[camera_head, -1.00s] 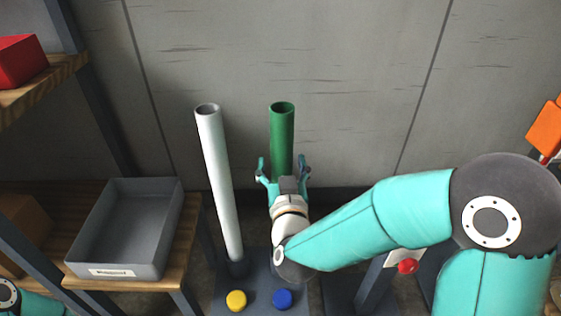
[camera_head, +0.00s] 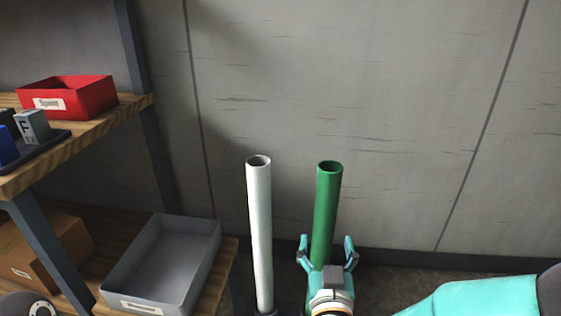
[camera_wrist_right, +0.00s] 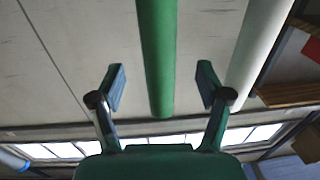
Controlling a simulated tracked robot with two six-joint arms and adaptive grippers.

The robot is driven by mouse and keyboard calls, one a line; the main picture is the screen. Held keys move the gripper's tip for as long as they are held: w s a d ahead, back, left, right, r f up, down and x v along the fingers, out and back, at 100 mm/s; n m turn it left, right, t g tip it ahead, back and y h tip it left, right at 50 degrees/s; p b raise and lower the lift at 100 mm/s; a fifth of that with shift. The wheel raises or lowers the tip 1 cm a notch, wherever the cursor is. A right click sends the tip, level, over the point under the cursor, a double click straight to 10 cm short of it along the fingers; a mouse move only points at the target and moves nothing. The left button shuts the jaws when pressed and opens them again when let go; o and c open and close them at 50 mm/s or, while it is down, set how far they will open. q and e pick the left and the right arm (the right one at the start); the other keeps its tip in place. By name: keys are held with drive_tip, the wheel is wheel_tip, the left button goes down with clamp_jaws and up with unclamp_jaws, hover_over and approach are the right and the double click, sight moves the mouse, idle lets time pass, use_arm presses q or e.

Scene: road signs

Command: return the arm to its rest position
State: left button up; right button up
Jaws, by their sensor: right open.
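My right gripper (camera_head: 327,250) is open, with its two fingers spread on either side of the green pole (camera_head: 327,205) in the head view. In the right wrist view the green pole (camera_wrist_right: 157,60) shows between the open fingers (camera_wrist_right: 161,88), with a gap on each side and no finger touching it. The pole stands upright and its top is hollow. A white pole (camera_head: 259,230) stands upright to its left. My left gripper is not in view.
A shelf (camera_head: 85,125) at left bears a red bin (camera_head: 85,98) and a dark tray with small blocks. Lower down are a grey bin (camera_head: 190,262) and a cardboard box (camera_head: 60,245). A grey wall (camera_head: 350,80) stands behind the poles.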

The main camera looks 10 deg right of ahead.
drive_tip(key=s+a+f+n+g+y, duration=0.2)
drive_tip(key=f+g+y, duration=0.5)
drive_tip(key=f, duration=1.9)
drive_tip(key=s+f+m+g, duration=0.2)
drive_tip(key=s+f+g, duration=0.7)
drive_tip(key=s+f, duration=0.6)
wheel_tip(320, 180, up, 29)
drive_tip(key=s+g+p, duration=0.1)
drive_tip(key=s+p, duration=0.1)
drive_tip(key=p, duration=2.6)
drive_tip(key=shift+a+y, duration=0.4)
drive_tip(key=shift+a, duration=0.05)
drive_tip(key=shift+f, duration=0.1)
